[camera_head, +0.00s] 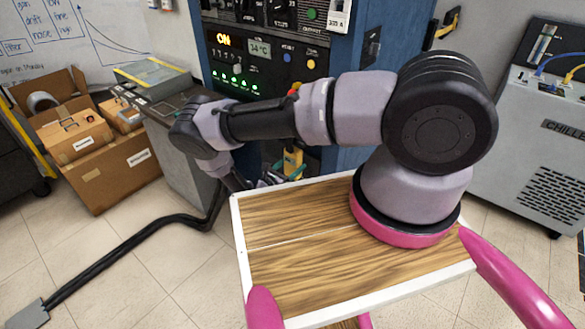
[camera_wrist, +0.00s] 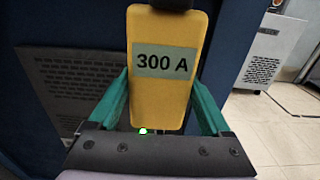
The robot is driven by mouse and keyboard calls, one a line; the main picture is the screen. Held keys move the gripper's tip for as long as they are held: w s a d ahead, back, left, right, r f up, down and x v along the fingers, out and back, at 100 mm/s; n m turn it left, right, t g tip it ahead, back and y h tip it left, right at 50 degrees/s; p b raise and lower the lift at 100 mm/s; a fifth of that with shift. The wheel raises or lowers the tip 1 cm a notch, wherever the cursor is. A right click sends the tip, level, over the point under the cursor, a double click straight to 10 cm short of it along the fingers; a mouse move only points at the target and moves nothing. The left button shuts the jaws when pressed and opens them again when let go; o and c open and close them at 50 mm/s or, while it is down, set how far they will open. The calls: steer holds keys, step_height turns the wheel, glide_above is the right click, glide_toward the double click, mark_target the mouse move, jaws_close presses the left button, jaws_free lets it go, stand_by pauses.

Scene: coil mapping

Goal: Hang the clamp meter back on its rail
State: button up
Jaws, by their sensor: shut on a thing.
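The clamp meter (camera_wrist: 163,100) is yellow with a "300 A" label, and it fills the middle of the wrist view. My gripper (camera_wrist: 162,88) has a teal finger on each side of it and is shut on it. The meter's top end runs dark out of the frame. In the head view, the yellow meter (camera_head: 292,161) shows small in front of the cabinet, beyond the tray edge, with my gripper (camera_head: 283,178) at its lower part. My arm hides some of this area. I cannot clearly make out the rail.
A blue cabinet (camera_head: 368,75) with a lit control panel stands behind my arm. A yellow and black item (camera_head: 447,24) is at its right side. A grey chiller (camera_head: 540,120) stands right, cardboard boxes (camera_head: 105,150) and a grey console (camera_head: 172,115) left. A black cable (camera_head: 130,247) crosses the floor.

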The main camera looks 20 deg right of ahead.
steer(key=shift+r, duration=0.8)
steer(key=shift+v, duration=3.7)
